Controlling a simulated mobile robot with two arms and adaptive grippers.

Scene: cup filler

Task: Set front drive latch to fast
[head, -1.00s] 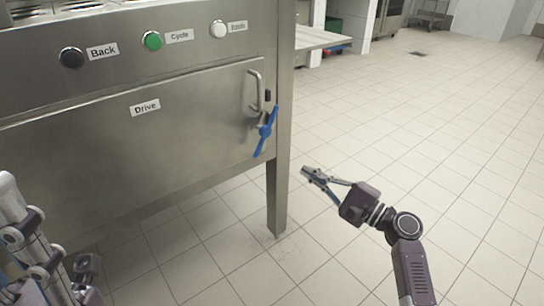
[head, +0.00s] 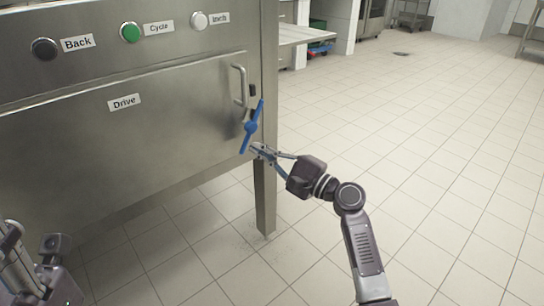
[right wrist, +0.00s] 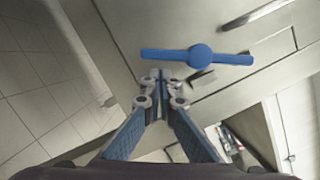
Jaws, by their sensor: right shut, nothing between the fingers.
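The blue two-armed latch handle (head: 251,127) is on the right edge of the steel drive door (head: 130,140), below the door's bar handle. It stands tilted, its upper end leaning right. My right gripper (head: 256,150) is shut and empty, its tips close to the latch's lower end. In the right wrist view the latch (right wrist: 200,56) lies just beyond the shut fingertips (right wrist: 159,75); I cannot tell whether they touch. Part of my left gripper (head: 20,255) shows at the lower left; whether its fingers are open is unclear.
Black Back (head: 44,49), green Cycle (head: 130,32) and white Inch (head: 199,20) buttons are on the panel above the door. The machine's steel leg (head: 265,200) stands below the latch. The tiled floor to the right is clear.

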